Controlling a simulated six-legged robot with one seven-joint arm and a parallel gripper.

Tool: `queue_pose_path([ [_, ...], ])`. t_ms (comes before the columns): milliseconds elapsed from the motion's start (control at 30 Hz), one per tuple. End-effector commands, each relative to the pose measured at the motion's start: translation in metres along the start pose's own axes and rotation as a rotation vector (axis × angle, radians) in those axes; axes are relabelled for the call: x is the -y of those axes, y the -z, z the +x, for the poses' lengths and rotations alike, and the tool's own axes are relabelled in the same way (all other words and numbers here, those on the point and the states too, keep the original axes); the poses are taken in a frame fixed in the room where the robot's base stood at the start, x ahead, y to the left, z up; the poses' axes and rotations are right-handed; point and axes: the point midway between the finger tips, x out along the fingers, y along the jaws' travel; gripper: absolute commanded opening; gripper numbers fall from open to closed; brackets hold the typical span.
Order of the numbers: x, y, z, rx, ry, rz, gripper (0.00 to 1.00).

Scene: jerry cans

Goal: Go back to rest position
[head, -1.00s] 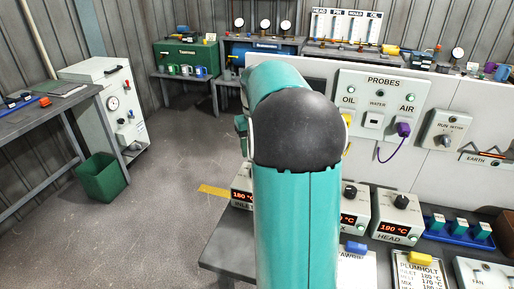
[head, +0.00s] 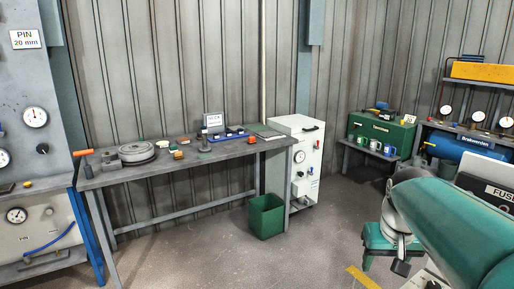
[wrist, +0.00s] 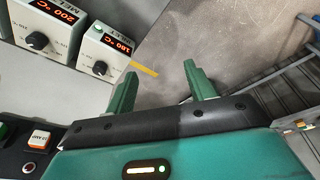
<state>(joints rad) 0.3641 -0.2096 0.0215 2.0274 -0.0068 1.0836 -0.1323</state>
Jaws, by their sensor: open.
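My gripper shows in the wrist view (wrist: 158,90), with its two green fingers spread apart and nothing between them. Beyond the fingers is bare concrete floor with part of a yellow floor stripe. In the head view my teal arm fills the lower right, and its fingers are not clearly seen there.
In the wrist view two dial boxes, one reading 180 °C (wrist: 108,50) and one reading 200 °C (wrist: 48,25), lie left of the fingers. In the head view a workbench (head: 190,160), a green bin (head: 266,216) and a white cabinet (head: 303,150) stand along the wall. The floor between is clear.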

Motion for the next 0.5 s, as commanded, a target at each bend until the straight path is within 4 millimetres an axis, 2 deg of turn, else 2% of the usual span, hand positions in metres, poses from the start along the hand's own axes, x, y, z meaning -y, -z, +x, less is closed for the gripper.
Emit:
queue_pose_path([
  [33,0.018,-0.015,-0.007,-0.030,0.006,-0.025,0.54],
  [200,0.063,-0.063,-0.017,-0.121,0.036,-0.091,0.54],
  [400,0.099,-0.118,-0.015,-0.217,0.086,-0.157,0.54],
  [500,0.107,-0.135,-0.012,-0.245,0.105,-0.177,0.54],
])
